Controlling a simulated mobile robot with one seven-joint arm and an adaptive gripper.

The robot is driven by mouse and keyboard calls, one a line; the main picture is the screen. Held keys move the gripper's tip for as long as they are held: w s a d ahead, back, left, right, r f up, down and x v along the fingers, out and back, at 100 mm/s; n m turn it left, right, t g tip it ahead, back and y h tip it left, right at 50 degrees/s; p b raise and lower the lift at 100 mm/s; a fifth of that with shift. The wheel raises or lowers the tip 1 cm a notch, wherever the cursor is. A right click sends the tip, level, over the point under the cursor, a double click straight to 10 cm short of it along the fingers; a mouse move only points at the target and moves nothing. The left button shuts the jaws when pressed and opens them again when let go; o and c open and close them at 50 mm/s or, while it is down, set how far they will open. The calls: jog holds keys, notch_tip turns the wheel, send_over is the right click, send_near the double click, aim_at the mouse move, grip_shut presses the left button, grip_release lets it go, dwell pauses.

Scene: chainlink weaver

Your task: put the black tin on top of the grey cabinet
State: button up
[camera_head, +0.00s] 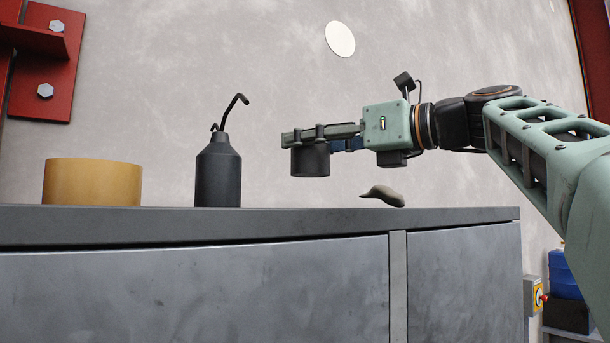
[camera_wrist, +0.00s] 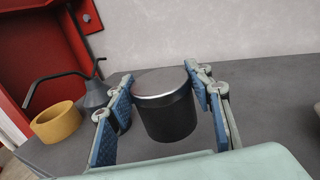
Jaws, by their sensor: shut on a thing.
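The black tin (camera_head: 310,160) is a short dark cylinder, held upright in my gripper (camera_head: 322,140). In the wrist view the tin (camera_wrist: 166,112) shows its smooth lid between the blue-padded fingers of my gripper (camera_wrist: 165,100), which are shut on its sides. The grey cabinet (camera_head: 200,285) stands below, and its flat top (camera_wrist: 265,90) also shows in the wrist view. In the head view the tin hangs above the cabinet top, with a gap beneath it.
A black oil can (camera_head: 218,172) with a bent spout and a tan ring (camera_head: 92,181) stand on the cabinet top left of the tin. A small grey-brown lump (camera_head: 383,195) lies right of it. Bare top shows between oil can and lump. Red steelwork (camera_head: 45,65) is at upper left.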

aim_at(303, 176)
jog(key=shift+w+a+f, duration=0.3)
jog(key=shift+w+f, duration=0.05)
jog(key=shift+f, duration=0.15)
jog(key=shift+w+a+f, duration=0.3)
jog(key=shift+f, duration=1.7)
jog(key=shift+f, duration=0.2)
jog(key=o, duration=1.3)
jog(key=shift+r, duration=0.15)
jog(key=b+v, duration=0.2)
jog(key=v, duration=1)
